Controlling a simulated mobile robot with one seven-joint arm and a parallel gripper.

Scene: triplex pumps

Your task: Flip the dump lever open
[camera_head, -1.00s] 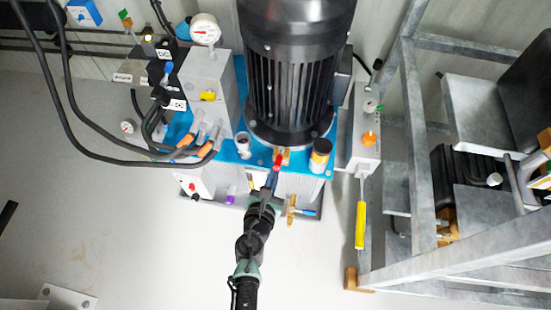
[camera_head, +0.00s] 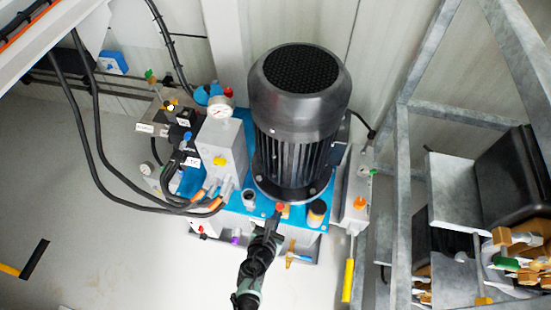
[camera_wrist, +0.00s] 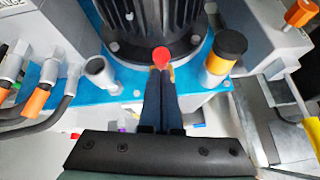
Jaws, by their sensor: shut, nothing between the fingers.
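My gripper (camera_head: 272,220) points at the front edge of the pump unit's blue top plate. In the wrist view its two dark fingers (camera_wrist: 160,88) lie together, shut and empty, with their tips just below a red knob (camera_wrist: 161,56). The same red knob (camera_head: 281,207) shows in the head view; I cannot tell whether the fingers touch it. A lever with a long yellow handle (camera_head: 348,280) hangs from the grey block (camera_head: 357,205) on the right. No readable label marks the dump lever, so I cannot tell which part it is.
A black finned motor (camera_head: 295,120) stands behind the fingertips. An orange-and-black capped cylinder (camera_wrist: 224,52) is close on the right, and an open grey tube (camera_wrist: 101,75) on the left. Black hoses (camera_head: 100,150) loop at the left. A metal frame (camera_head: 402,190) bounds the right.

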